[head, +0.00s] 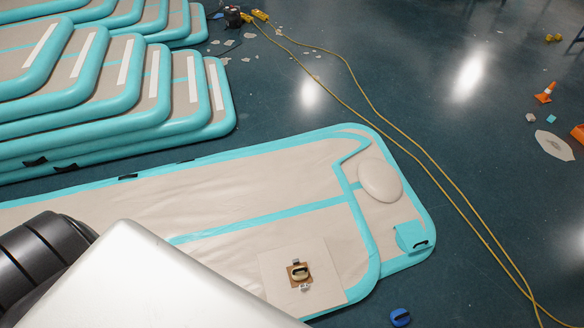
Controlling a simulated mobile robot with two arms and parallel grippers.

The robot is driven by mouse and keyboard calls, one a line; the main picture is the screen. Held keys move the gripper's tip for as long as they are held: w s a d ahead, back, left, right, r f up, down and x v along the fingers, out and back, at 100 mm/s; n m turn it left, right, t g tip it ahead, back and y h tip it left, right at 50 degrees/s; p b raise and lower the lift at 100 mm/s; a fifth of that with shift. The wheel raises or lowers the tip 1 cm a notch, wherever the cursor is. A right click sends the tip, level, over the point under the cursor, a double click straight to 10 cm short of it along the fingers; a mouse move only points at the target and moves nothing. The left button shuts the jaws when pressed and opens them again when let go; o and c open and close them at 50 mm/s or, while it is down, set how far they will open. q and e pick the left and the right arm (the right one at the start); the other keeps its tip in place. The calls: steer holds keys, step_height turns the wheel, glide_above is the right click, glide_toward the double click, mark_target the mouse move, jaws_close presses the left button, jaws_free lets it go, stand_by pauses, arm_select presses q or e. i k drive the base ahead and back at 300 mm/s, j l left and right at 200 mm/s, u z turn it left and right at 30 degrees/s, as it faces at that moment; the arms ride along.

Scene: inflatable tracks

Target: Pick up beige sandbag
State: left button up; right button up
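A smooth, rounded beige object (380,180), which looks like the beige sandbag, lies at the far right end of the low beige and teal inflatable track (110,208). It rests inside the rounded corner, close to the teal border, and nothing covers it. Neither of my grippers is in view. A white and a dark ribbed part, seemingly of my own body, fill the lower left and hide part of the track.
Stacked inflatable tracks (105,95) stand at the upper left. A yellow cable (425,160) crosses the dark floor right of the track. A blue cap (400,317) lies near the front edge. An orange cone (545,92) and small scraps lie at the right.

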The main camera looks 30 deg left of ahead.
mark_target(298, 274)
steer(key=k+u, duration=0.25)
steer(key=k, duration=0.2)
steer(key=k+j+u, duration=0.25)
steer(key=k, duration=0.85)
